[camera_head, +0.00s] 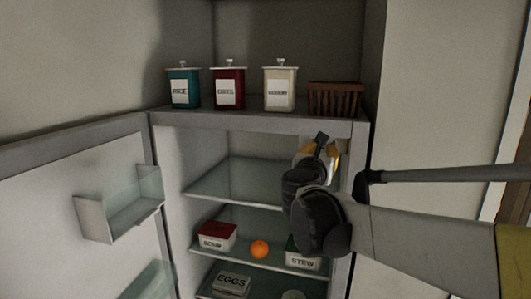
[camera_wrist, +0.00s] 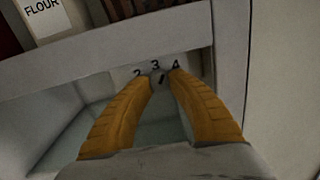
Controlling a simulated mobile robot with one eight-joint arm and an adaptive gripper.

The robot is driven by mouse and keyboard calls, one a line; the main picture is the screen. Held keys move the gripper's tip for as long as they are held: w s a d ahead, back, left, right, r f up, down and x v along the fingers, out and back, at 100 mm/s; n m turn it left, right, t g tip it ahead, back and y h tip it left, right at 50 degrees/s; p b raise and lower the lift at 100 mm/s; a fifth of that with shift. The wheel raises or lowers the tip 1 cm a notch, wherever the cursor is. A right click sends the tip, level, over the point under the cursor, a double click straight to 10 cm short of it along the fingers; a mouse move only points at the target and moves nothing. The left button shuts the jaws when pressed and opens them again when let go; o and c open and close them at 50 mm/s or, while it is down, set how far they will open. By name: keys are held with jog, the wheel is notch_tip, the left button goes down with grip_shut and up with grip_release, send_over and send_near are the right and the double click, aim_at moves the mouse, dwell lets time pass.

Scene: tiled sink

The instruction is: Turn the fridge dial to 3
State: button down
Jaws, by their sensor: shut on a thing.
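The fridge dial (camera_wrist: 162,79) is at the top inside the open fridge, between my fingertips in the wrist view. The numbers 2, 3 and 4 show in an arc just above it. A short dark mark shows on the dial, but it is too small to tell which number it points at. My gripper (camera_wrist: 163,84) is shut on the dial, one orange finger on each side, and the fingers hide much of its edges. In the head view my gripper (camera_head: 328,152) reaches to the fridge's upper right, and the dial is hidden behind it.
The fridge door (camera_head: 75,150) stands open at the left. Glass shelves (camera_head: 225,182) hold a red-lidded box (camera_head: 216,237), an orange (camera_head: 260,249), a stew box (camera_head: 303,262) and eggs (camera_head: 232,285). Canisters (camera_head: 228,88) and a brown basket (camera_head: 335,98) stand on top.

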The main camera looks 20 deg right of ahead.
jog(key=n+b, duration=0.1)
jog(key=n, duration=0.4)
jog(key=shift+n+t+b, duration=0.3)
jog(key=shift+n+t, duration=0.1)
dwell(0.3)
jog(key=c, duration=1.2)
grip_release()
jog(key=v, duration=1.2)
jog(key=shift+d, duration=0.1)
